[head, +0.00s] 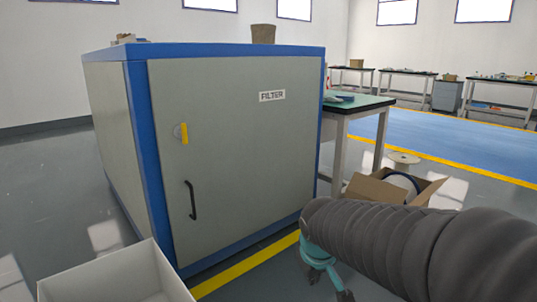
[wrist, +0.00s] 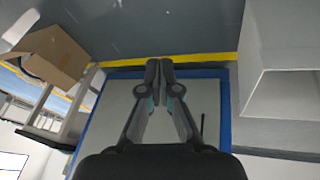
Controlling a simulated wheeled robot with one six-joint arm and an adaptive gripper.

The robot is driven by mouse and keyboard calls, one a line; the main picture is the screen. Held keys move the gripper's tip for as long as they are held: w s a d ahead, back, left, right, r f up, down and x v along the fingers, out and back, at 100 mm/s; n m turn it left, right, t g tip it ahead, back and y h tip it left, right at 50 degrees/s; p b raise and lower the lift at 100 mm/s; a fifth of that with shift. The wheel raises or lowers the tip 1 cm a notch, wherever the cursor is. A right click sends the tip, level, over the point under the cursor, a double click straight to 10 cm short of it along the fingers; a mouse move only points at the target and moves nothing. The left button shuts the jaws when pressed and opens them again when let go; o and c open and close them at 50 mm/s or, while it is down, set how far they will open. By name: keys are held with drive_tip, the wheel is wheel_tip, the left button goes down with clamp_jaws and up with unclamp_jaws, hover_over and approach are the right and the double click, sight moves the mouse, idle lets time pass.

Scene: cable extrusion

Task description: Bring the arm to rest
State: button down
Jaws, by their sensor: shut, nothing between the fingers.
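My gripper (wrist: 159,68) is shut and empty, its two fingertips together in the middle of the wrist view. In the head view my gripper (head: 328,280) shows in teal and dark grey at the bottom, partly hidden by the dark ribbed sleeve of my arm. It is in front of the cabinet's lower right corner and apart from it. The grey and blue filter cabinet (head: 235,180) has its door closed, with a black handle and a yellow latch. In the wrist view the cabinet (wrist: 105,105) appears upside down behind the fingers.
An open white bin (head: 110,275) stands at the lower left of the head view. An open cardboard box (head: 375,190) with a spool in it lies to the right of the cabinet, by a green-topped table (head: 360,103). A yellow floor line (head: 245,267) runs before the cabinet.

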drive_tip(key=s+d+r+m+p, duration=0.2)
drive_tip(key=s+d+r, duration=0.1)
drive_tip(key=s, duration=0.5)
drive_tip(key=s+d+r+m+t+p, duration=0.1)
drive_tip(key=s+d+r+m+p, duration=0.2)
drive_tip(key=s+r, duration=0.3)
drive_tip(key=shift+s, duration=1.7)
